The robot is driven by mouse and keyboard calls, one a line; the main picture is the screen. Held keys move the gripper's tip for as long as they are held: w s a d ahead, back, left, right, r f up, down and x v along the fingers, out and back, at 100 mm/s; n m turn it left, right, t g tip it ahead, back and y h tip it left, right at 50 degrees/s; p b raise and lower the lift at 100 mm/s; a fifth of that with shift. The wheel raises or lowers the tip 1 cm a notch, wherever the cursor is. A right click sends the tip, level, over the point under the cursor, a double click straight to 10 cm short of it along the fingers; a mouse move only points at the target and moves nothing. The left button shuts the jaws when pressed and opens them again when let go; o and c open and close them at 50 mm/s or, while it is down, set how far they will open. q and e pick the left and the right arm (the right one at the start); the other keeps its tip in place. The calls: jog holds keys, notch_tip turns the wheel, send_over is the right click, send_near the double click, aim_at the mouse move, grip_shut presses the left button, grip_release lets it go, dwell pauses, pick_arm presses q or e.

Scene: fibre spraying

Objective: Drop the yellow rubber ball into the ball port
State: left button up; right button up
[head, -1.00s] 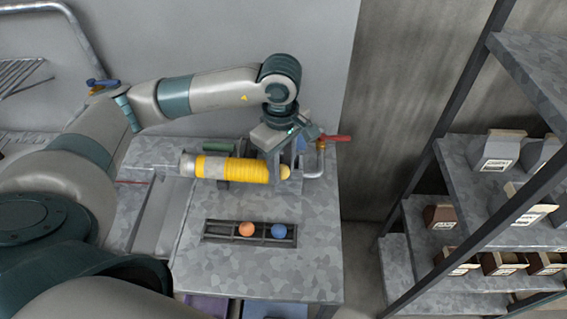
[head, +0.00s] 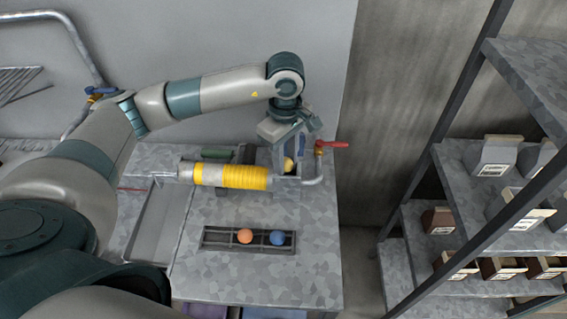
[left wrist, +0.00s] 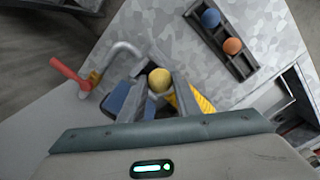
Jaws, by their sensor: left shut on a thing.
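The yellow rubber ball (head: 288,164) is held between the fingers of my left gripper (head: 290,160), at the right end of the yellow-wrapped cylinder. It also shows in the left wrist view (left wrist: 160,80) between the two fingertips. The yellow-wrapped cylinder (head: 245,177) lies on the table, with a bent metal pipe (head: 318,170) at its right end. The ball port itself I cannot make out clearly; the gripper covers that area. My right gripper is not in view.
A dark tray (head: 208,238) holds an orange ball (head: 245,236) and a blue ball (head: 277,238) nearer me. A red-handled valve (head: 332,144) stands right of the gripper. Shelves with boxes (head: 497,155) are at the right.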

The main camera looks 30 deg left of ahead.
pick_arm(q)
jog(key=shift+w+a+f, duration=0.1)
jog(key=shift+w, duration=0.35)
jog(key=shift+w+a+f, duration=0.1)
jog(key=shift+w, duration=0.35)
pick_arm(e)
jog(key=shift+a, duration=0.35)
pick_arm(q)
jog(key=o, duration=1.1)
jog(key=shift+s+r, duration=0.1)
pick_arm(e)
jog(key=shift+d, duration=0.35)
pick_arm(q)
jog(key=shift+r, duration=0.1)
